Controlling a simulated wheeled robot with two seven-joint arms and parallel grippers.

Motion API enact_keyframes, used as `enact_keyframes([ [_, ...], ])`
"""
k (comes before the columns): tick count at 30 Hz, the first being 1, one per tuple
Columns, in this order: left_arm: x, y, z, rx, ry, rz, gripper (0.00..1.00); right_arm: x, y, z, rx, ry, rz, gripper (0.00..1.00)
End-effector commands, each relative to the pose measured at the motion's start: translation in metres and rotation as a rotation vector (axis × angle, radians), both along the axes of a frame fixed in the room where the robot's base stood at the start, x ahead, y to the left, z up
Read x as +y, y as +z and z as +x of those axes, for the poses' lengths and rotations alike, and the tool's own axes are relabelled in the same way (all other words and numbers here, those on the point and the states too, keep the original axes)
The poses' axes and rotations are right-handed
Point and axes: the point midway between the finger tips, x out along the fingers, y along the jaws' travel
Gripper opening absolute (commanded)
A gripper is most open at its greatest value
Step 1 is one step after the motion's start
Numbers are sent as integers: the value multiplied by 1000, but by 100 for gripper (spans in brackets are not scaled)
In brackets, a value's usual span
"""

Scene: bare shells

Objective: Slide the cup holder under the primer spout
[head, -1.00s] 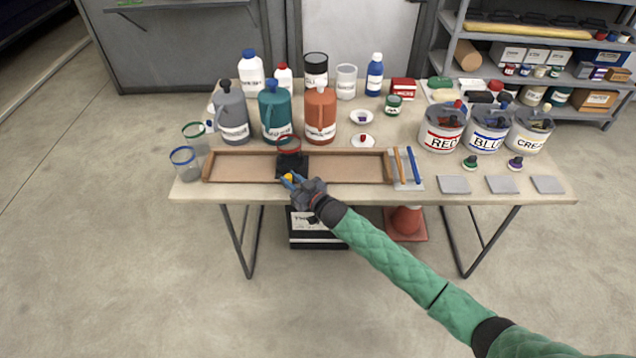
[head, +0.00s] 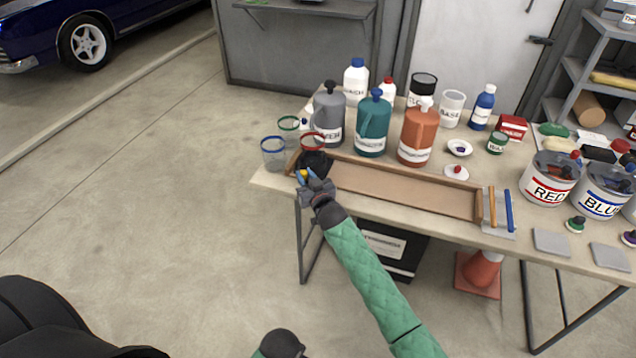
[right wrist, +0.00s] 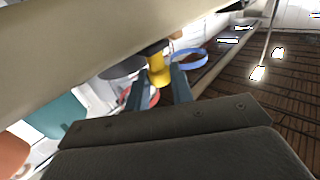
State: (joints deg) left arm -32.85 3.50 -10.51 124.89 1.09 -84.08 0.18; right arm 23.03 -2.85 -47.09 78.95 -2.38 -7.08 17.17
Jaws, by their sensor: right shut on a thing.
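The black cup holder (head: 317,163) sits at the left end of the long wooden tray (head: 405,190), in front of the grey jug (head: 330,112). A red-rimmed clear cup (head: 312,142) stands on it. My right gripper (head: 306,180) is shut on the holder's yellow knob, which shows between the fingers in the right wrist view (right wrist: 158,70). A teal jug (head: 372,130) and an orange jug (head: 416,140) stand further right. The jug labels are too small to read surely, so I cannot tell which is primer. My left gripper is not in view.
A blue-rimmed cup (head: 273,155) and a green-rimmed cup (head: 288,128) stand close left of the holder. The tray is empty to the holder's right. An orange and a blue stick (head: 509,210) lie past its right end.

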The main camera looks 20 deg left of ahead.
Motion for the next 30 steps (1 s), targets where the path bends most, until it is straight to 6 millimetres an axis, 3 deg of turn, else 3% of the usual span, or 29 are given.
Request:
enact_keyframes([
  [15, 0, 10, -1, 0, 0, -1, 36, 9, 0, -1, 1, 2, 1, 0],
  [16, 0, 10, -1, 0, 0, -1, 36, 9, 0, -1, 1, 2, 1, 27],
  [19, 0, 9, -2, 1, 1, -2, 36, 9, 0, -1, 0, 2, 0, 45],
  [30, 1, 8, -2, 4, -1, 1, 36, 4, -2, -4, 1, 0, -1, 45],
])
